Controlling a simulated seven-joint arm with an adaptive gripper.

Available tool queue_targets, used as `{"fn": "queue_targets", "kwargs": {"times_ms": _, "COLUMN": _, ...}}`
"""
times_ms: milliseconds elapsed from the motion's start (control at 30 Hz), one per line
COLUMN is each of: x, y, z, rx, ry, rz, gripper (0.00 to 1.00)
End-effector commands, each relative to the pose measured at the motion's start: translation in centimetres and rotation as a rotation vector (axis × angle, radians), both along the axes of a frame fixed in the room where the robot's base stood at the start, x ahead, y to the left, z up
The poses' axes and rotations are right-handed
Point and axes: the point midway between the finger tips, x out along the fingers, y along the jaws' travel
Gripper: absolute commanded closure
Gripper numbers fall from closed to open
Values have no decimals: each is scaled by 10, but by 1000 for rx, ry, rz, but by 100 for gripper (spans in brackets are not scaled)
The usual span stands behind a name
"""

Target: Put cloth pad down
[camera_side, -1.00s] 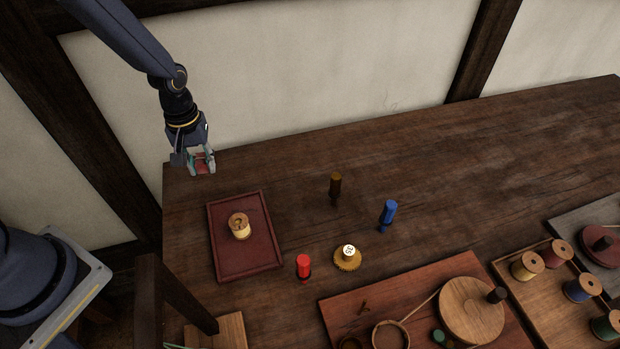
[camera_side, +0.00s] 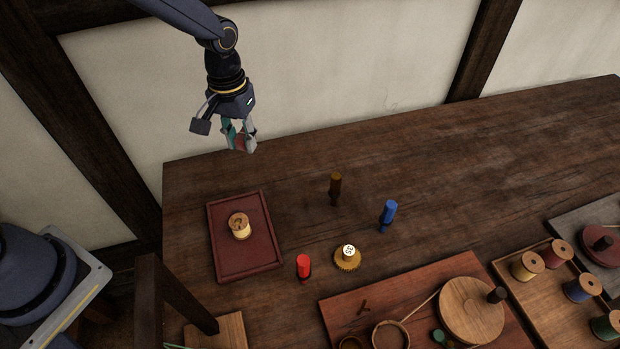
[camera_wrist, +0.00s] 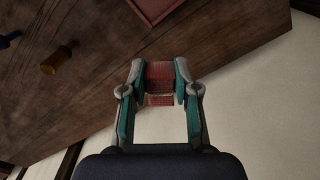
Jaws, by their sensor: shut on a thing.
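My gripper (camera_side: 240,146) is shut on the cloth pad (camera_side: 239,143), a small reddish piece. It is held in the air over the back left part of the wooden table, behind the dark red tray. In the wrist view the pad (camera_wrist: 159,76) sits between the two fingertips of my gripper (camera_wrist: 158,74), and its ribbed, woven-looking surface shows. Part of the pad is hidden by the fingers in the side view.
The dark red tray (camera_side: 264,205) holds a thread spool (camera_side: 239,226). A reddish board (camera_side: 340,313) lies in front. The table's back middle is clear.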

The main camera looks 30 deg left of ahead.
Motion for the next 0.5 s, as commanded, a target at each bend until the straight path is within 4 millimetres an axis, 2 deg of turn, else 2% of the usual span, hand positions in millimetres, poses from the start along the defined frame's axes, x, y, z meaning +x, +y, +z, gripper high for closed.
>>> {"fn": "queue_targets", "kwargs": {"times_ms": 33, "x": 11, "y": -20, "z": -3, "rx": 0, "ry": 0, "rz": -53, "gripper": 94}}
{"fn": "queue_targets", "kwargs": {"times_ms": 100, "x": 19, "y": -41, "z": -7, "rx": -1, "ry": -2, "rz": -100, "gripper": 94}}
{"fn": "queue_targets", "kwargs": {"times_ms": 200, "x": 23, "y": -61, "z": -15, "rx": -1, "ry": -3, "rz": -142, "gripper": 94}}
{"fn": "queue_targets", "kwargs": {"times_ms": 367, "x": 24, "y": -74, "z": -28, "rx": 5, "ry": 15, "rz": -168, "gripper": 94}}
{"fn": "queue_targets", "kwargs": {"times_ms": 500, "x": 53, "y": -84, "z": -42, "rx": 5, "ry": 14, "rz": -169, "gripper": 94}}
